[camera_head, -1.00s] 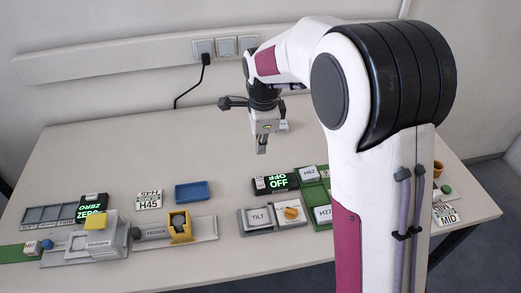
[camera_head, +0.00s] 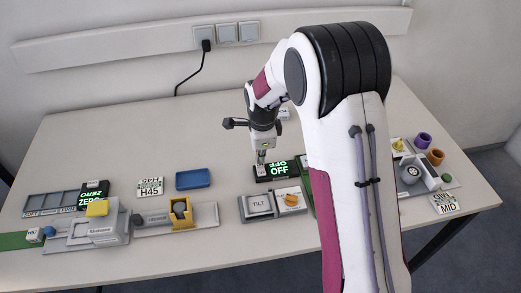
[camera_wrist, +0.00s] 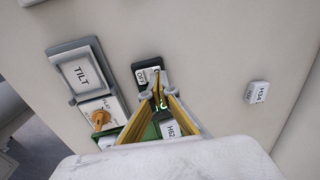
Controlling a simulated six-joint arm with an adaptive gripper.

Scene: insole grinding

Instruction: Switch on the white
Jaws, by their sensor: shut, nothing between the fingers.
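A black box (camera_head: 284,177) with a green lit display reading OFF stands near the middle of the table. In the wrist view a white rocker-like piece with small lettering (camera_wrist: 146,74) sits at one end of this box, and the display is mostly hidden behind my fingers. My gripper (camera_head: 261,159) is shut and empty, pointing down at the left end of the box. In the wrist view its yellow fingertips (camera_wrist: 157,80) meet right beside the white piece. I cannot tell whether they touch it.
A TILT panel (camera_head: 257,205) and an orange knob (camera_head: 289,198) lie in front of the box. A blue tray (camera_head: 193,179) and H45 card (camera_head: 149,187) lie left. A small white H34 block (camera_wrist: 259,92) stands apart. Purple and orange cups (camera_head: 424,139) stand right.

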